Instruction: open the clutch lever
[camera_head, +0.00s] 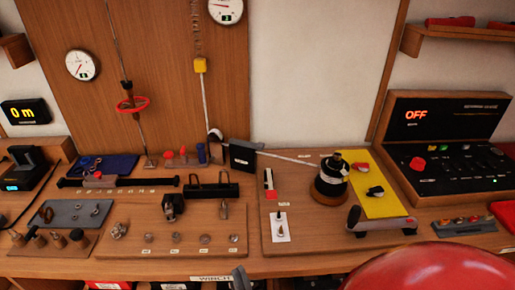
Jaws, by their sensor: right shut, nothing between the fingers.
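The winch drum (331,182), black with a pale band, stands on a round wooden base on the right-hand board, with a line running to it from the left. Near it are a small upright red, white and black lever (270,184) and a small pin on a white plate (282,228). A grey handle (354,217) with a black bar lies in front of the drum. The labels are too small to read, so I cannot tell which part is the clutch lever. My right gripper (240,279) shows only as a dark tip at the bottom edge, shut and empty, apart from these parts. My left gripper is out of view.
A yellow mat (380,198) lies right of the drum. A black control panel (450,155) reading OFF stands behind at the right. The left board (130,235) holds several small fittings. A large red rounded shape (430,272) fills the bottom right.

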